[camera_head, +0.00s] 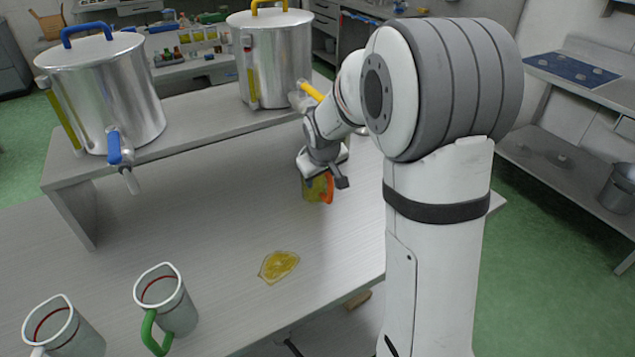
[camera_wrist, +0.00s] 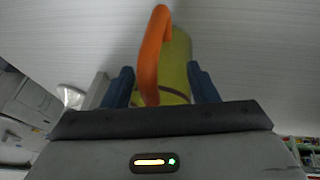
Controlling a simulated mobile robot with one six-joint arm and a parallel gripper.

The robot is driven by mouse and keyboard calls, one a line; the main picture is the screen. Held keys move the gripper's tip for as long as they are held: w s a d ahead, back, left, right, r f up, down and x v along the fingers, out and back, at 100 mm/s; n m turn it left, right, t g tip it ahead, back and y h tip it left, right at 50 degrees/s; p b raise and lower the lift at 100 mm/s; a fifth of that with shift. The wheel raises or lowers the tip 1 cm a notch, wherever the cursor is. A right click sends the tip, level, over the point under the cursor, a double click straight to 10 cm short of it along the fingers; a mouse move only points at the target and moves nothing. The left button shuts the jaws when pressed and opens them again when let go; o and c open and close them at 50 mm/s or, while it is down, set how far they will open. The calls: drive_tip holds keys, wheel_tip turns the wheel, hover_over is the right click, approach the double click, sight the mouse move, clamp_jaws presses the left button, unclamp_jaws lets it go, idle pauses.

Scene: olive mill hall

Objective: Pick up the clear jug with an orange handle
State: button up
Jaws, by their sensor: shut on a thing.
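The clear jug with the orange handle (camera_head: 311,191) is under my gripper (camera_head: 323,180) at the bench's right side in the head view, partly hidden by the gripper. It looks yellow-green, as if it holds oil. In the wrist view the jug (camera_wrist: 178,68) is between the two blue fingers of my gripper (camera_wrist: 162,88), with its orange handle (camera_wrist: 151,60) facing the camera. My gripper is shut on the jug. I cannot tell whether the fingers press the handle or the body, or whether the jug's base touches the bench.
A yellow puddle (camera_head: 279,265) lies on the bench. A green-handled jug (camera_head: 172,303) and another jug (camera_head: 70,330) stand at the front left. Steel tanks with a blue tap (camera_head: 115,90) and a yellow tap (camera_head: 275,60) stand on the raised shelf behind. The bench's middle is otherwise clear.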

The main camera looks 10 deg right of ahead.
clamp_jaws()
idle(0.3)
drive_tip(key=shift+r, duration=0.2)
idle(0.4)
